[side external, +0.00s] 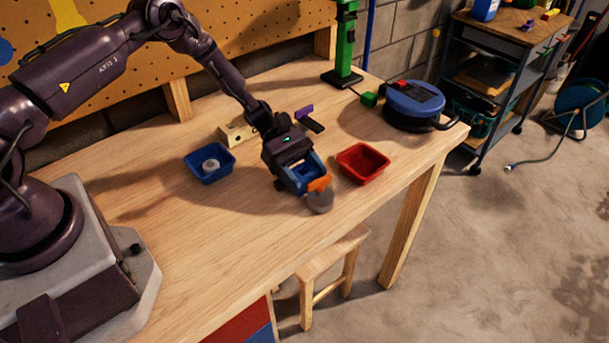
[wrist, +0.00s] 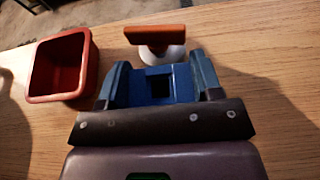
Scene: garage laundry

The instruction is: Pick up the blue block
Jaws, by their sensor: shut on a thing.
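My gripper (wrist: 162,84) is shut on the blue block (wrist: 158,86), which sits between its two blue fingers in the wrist view and shows a dark square opening. In the side external view my gripper (side external: 303,175) is low over the table, left of the red bin, and its fingers largely hide the block. I cannot tell whether the block touches the table.
An orange piece (wrist: 158,34) and a pale round thing (wrist: 165,53) are just beyond the fingers. The red bin (side external: 362,163) is close by. A blue bin (side external: 209,163) holds a pale round item. A wooden block (side external: 236,133) and purple piece (side external: 304,111) lie behind.

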